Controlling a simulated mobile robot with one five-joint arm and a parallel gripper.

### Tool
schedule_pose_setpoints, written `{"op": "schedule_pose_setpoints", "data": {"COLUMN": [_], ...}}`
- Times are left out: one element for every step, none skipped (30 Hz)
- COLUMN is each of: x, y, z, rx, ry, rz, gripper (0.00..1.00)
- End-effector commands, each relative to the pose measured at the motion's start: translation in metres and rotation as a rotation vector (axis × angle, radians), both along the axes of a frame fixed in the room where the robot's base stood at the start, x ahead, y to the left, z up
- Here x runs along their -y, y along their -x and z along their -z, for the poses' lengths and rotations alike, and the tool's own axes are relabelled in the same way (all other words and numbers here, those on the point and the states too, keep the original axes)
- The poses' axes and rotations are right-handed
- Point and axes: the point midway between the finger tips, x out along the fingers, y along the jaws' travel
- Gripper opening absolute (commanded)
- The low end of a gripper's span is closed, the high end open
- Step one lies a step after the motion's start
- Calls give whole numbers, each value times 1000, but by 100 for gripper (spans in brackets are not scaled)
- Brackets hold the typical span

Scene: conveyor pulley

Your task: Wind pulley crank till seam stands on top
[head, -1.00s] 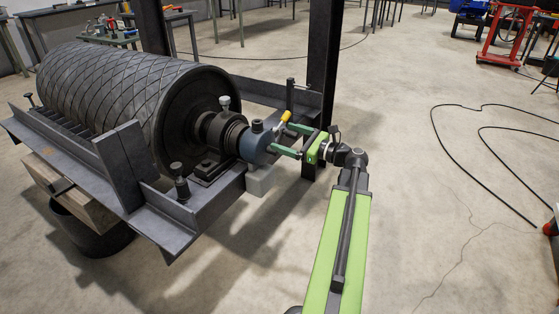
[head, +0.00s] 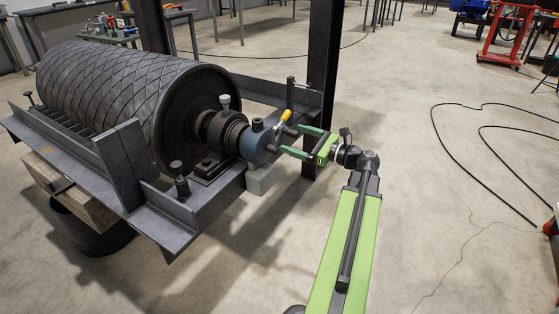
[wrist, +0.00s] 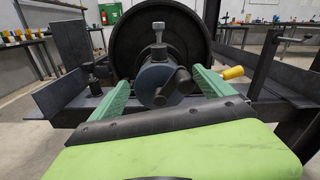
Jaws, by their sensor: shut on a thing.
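The pulley (head: 125,90) is a big dark drum with a diamond pattern, lying in a steel frame; I cannot make out its seam. At its near end is a blue round hub (head: 250,144), also in the wrist view (wrist: 147,82), with a dark crank (wrist: 181,82) in front. The crank's yellow handle (head: 285,118) points up and right, and shows right of the fingers in the wrist view (wrist: 232,73). The exact contact is hidden.
The steel frame (head: 150,215) has upright bolts and a dark post (head: 323,70) close behind my gripper. A black cable (head: 437,140) lies on the floor at right. The floor between is clear.

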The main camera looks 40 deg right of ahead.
Motion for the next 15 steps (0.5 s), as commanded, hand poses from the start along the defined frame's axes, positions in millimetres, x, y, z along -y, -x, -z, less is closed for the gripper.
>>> {"op": "schedule_pose_setpoints", "data": {"x": [-1, 0, 1, 1, 2, 3, 3, 4, 5, 6, 6, 7, 7, 7, 7], "y": [7, 10, 13, 16, 18, 21, 24, 26, 29, 31, 33, 34, 35, 35, 35], "z": [3, 3, 3, 2, 2, 2, 2, 2, 2, 2, 1, 1, 1, 1, 1], "rx": [-8, -8, -8, -8, -7, -7, -6, -6, -6, -5, -5, -4, -4, -4, -4], "ry": [1, 1, 1, 1, 1, 1, 0, 0, 0, 1, 1, 1, 1, 1, 1], "rz": [-5, -4, -4, -4, -5, -5, -4, -4, -3, -3, -4, -4, -4, -4, -4], "gripper": [66, 65, 61, 55, 48, 48, 48, 48, 48, 48, 48, 48, 48, 48, 48]}}
